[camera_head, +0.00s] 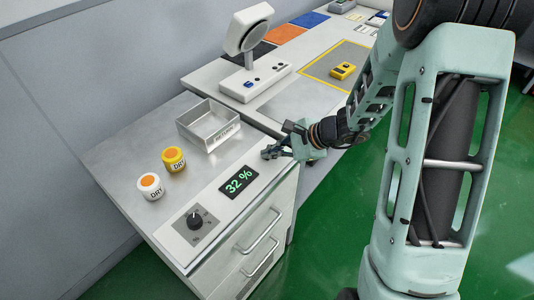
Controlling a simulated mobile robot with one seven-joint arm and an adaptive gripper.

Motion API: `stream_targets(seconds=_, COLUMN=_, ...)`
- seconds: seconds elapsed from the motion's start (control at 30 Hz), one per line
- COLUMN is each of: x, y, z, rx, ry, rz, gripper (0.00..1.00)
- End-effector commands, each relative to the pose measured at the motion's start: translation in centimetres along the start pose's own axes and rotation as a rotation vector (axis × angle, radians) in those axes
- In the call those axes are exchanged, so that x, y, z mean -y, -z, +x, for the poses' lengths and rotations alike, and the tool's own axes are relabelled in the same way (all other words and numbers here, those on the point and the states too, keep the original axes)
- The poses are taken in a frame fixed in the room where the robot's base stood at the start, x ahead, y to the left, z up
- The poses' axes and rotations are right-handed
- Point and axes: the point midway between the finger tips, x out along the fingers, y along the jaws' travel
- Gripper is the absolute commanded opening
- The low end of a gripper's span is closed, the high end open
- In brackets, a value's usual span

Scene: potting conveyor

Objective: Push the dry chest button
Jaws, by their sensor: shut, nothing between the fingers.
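The dry chest (245,240) is a white cabinet with drawers at the lower left. Its slanted front panel (213,197) carries a black display (239,182) reading 32 % in green and a black dial (195,220). My gripper (267,153) is shut and empty, its fingertips at the panel's far right end, beyond the display. The fingers cover that spot, so I see no clear button there and cannot tell whether they touch the panel.
Two small jars marked DRY, one white (150,190) and one yellow (174,166), stand on the chest top. A metal tray (207,112) sits behind them. A white device with a round head (247,30) and a yellow box (343,71) stand on the bench beyond.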

Motion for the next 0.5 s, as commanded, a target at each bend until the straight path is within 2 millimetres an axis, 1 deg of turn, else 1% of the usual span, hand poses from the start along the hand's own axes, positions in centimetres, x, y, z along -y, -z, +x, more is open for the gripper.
stream_targets(seconds=0.3, x=0.26, y=-0.24, z=-0.53, rx=-0.003, ry=-0.002, rz=0.002, gripper=0.0)
stream_targets(seconds=0.5, x=0.28, y=-0.27, z=-0.53, rx=-0.002, ry=-0.002, rz=0.001, gripper=0.0)
